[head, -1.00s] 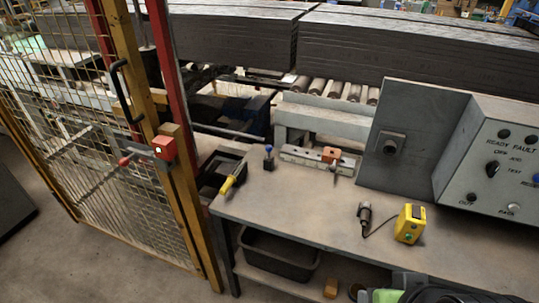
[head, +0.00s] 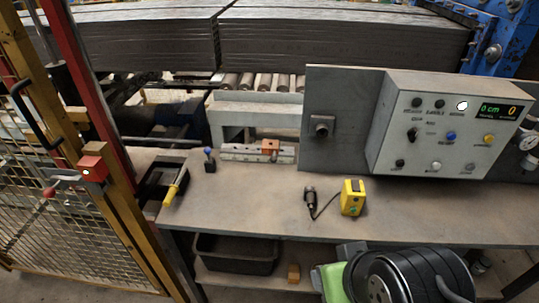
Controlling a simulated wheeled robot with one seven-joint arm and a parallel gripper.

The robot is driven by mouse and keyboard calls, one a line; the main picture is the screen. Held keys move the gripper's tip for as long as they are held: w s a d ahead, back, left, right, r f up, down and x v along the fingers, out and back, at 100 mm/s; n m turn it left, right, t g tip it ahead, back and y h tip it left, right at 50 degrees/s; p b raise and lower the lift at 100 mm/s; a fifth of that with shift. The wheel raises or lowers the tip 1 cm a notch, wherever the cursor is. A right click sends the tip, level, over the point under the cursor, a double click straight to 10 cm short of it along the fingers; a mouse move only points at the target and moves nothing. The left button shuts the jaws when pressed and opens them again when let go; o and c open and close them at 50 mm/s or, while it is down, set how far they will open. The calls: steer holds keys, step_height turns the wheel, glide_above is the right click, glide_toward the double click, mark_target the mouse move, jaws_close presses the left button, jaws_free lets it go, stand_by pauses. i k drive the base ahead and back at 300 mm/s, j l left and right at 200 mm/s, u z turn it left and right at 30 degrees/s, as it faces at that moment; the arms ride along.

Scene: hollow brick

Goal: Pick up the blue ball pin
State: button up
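The blue ball pin (head: 209,155) stands upright at the left back of the workbench (head: 240,205). It has a small blue ball on top, and its lower part is in a small dark block (head: 213,166). It is in plain view and nothing covers it. My gripper is not in view.
A metal fixture with an orange block (head: 270,147) stands right of the pin. A yellow-handled tool (head: 174,190) lies to its left, by the mesh gate (head: 75,235). A yellow box (head: 352,198) with a corded dark tool (head: 311,199) and a control panel (head: 440,125) are farther right.

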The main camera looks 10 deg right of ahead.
mark_target(207, 150)
steer(key=i+j+u, duration=0.2)
steer(key=u, duration=0.2)
steer(key=i+u, duration=1)
steer(key=u, duration=0.2)
